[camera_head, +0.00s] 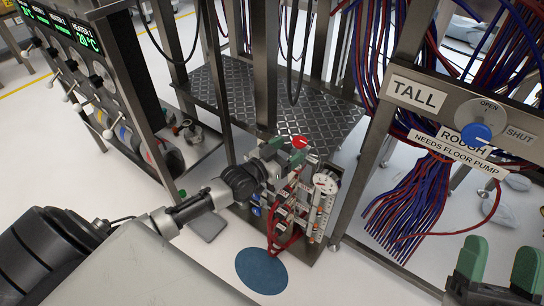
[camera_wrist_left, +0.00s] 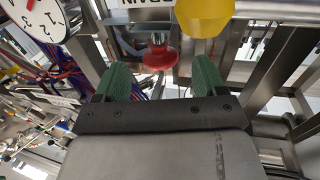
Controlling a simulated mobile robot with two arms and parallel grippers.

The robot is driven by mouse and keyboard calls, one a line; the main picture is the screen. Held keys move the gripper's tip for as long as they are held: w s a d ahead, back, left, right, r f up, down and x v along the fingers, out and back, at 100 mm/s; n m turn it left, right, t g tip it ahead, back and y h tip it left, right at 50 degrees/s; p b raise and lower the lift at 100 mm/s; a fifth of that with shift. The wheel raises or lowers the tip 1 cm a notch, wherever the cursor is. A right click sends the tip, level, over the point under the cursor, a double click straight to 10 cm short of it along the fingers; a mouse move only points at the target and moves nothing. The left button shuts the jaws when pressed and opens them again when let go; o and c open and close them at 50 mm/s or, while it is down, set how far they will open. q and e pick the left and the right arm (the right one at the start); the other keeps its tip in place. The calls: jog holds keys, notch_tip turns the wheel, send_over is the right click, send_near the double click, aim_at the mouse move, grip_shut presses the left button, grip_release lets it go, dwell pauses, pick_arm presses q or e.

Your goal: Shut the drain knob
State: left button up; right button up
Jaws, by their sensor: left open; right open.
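A red knob (camera_wrist_left: 157,52) sits just beyond and between the green fingertips of my left gripper (camera_wrist_left: 165,75) in the left wrist view. A label (camera_wrist_left: 138,3) above it, partly cut off, seems to read DRAIN upside down, so I take the red knob for the drain knob. In the head view the red knob (camera_head: 300,142) is beside my left gripper (camera_head: 285,154), which is open and empty at the small valve panel. I cannot tell whether a finger touches the knob. My right gripper (camera_head: 500,264) is open and empty at the lower right.
A yellow part (camera_wrist_left: 205,15) is close to the right finger in the wrist view. A white dial (camera_head: 326,184) and red hoses (camera_head: 285,240) are on the panel. A blue ROUGH knob (camera_head: 476,133) is on the right frame. Metal posts stand around the panel.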

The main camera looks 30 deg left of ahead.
pick_arm(q)
jog(key=p+v, duration=0.1)
jog(key=v, duration=0.5)
pick_arm(e)
jog(key=shift+w+d+f+g+h, duration=0.1)
jog(key=shift+w+f+g+h, duration=0.25)
jog(key=shift+f+g, duration=0.5)
jog(key=shift+w+a+f+g+h, duration=0.1)
jog(key=shift+w+f+g+h, duration=0.15)
jog(key=shift+w+f+g, duration=0.4)
jog(key=shift+w+d+f+g+h, duration=0.1)
jog(key=shift+w+f+g+h, duration=0.2)
jog(key=shift+f+g, duration=0.7)
jog(key=shift+r, duration=0.1)
pick_arm(q)
jog(key=shift+d, duration=0.1)
